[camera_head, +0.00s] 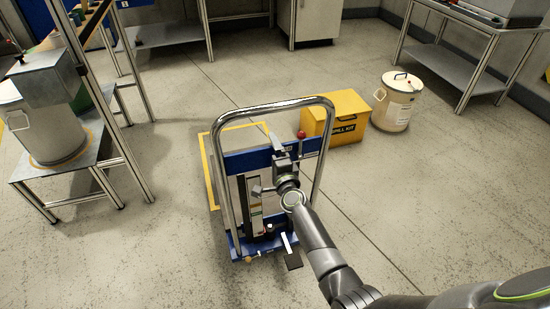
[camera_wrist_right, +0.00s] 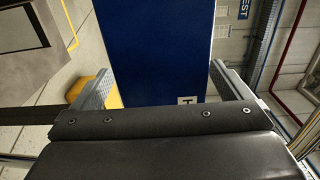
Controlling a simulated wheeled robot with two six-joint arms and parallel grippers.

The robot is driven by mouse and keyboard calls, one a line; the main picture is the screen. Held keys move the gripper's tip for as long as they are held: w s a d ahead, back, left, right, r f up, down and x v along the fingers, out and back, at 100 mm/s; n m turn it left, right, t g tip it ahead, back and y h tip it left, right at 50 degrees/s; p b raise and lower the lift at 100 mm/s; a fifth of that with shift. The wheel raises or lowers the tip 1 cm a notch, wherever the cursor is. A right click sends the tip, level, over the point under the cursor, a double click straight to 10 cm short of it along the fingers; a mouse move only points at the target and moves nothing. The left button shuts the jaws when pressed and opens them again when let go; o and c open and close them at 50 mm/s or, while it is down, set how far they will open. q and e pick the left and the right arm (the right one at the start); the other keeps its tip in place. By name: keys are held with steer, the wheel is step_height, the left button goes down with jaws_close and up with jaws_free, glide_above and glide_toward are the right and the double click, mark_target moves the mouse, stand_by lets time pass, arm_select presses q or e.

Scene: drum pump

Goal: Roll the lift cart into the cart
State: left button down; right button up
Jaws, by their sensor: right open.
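The lift cart (camera_head: 233,163) stands upright in the middle of the floor in the head view, with a chrome hoop handle (camera_head: 222,122), a blue crossbar and a blue base. My right gripper (camera_head: 283,152) is at the crossbar, inside the hoop, and covers part of the cart. In the right wrist view its two fingers (camera_wrist_right: 163,85) are spread apart, with a blue panel (camera_wrist_right: 155,45) filling the space ahead of and between them. I cannot tell whether they touch it. A yellow floor outline (camera_head: 206,170) shows behind and left of the cart, partly hidden by it. My left gripper is not in view.
A yellow spill kit box (camera_head: 345,118) and a cream lidded drum (camera_head: 398,103) stand behind the cart to the right. Metal tables line the back. Floor left of the cart is clear.

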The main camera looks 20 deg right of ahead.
steer(key=shift+s+f, duration=0.1)
steer(key=c, duration=2.1)
steer(key=shift+f, duration=0.1)
